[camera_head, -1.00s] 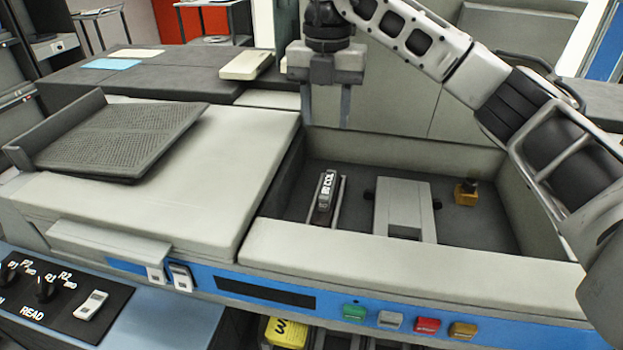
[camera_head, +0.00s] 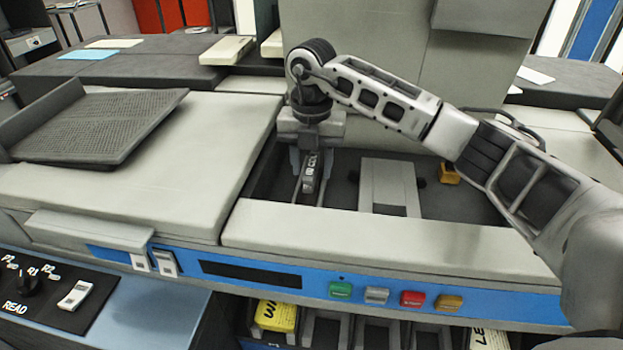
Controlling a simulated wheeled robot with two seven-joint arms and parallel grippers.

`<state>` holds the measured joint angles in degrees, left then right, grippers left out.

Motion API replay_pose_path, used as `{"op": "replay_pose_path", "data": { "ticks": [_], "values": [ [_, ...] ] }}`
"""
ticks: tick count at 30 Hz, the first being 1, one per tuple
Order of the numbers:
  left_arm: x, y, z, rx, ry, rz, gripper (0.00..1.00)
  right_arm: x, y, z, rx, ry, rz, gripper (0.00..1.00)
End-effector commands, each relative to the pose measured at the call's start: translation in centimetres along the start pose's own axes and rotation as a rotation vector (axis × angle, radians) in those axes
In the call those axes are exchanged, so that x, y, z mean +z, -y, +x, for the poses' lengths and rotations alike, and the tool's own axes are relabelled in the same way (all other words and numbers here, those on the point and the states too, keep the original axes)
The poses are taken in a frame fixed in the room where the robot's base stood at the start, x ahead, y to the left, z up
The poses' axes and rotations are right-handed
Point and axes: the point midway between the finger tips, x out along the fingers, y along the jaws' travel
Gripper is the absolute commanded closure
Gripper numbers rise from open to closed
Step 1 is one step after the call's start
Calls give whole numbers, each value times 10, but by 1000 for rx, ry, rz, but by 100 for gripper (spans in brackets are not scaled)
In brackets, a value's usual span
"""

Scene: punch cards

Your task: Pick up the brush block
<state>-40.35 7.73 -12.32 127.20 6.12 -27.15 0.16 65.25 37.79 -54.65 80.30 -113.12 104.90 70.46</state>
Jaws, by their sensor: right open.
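The brush block, a narrow dark block with a white "80 COL" label (camera_head: 309,178), sits in the left part of the open recess in the machine. My right gripper (camera_head: 311,164) points down over it. Its jaws are open, with one finger to the left and one to the right of the block's upper part as seen from the head. The gripper body hides the block's far end. I cannot tell whether the fingers touch it. My left gripper is not in view.
A grey raised housing (camera_head: 389,187) stands right of the block in the recess, with a small yellow part (camera_head: 449,173) farther right. The recess's front ledge (camera_head: 370,232) is bare. A ribbed dark tray (camera_head: 100,125) lies on the left cover.

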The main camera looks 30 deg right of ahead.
Motion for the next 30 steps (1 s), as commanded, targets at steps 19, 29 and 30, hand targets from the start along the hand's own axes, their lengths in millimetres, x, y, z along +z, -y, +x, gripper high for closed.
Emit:
{"op": "replay_pose_path", "data": {
  "ticks": [19, 29, 30],
  "values": [
    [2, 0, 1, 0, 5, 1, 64, 0, -1, 5, 3, 1, -1, 100],
    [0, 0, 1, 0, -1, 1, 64, 0, -1, -6, 4, 2, -1, 100],
    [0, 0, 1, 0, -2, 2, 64, 0, -1, -11, 5, 3, -1, 100]
  ]
}}
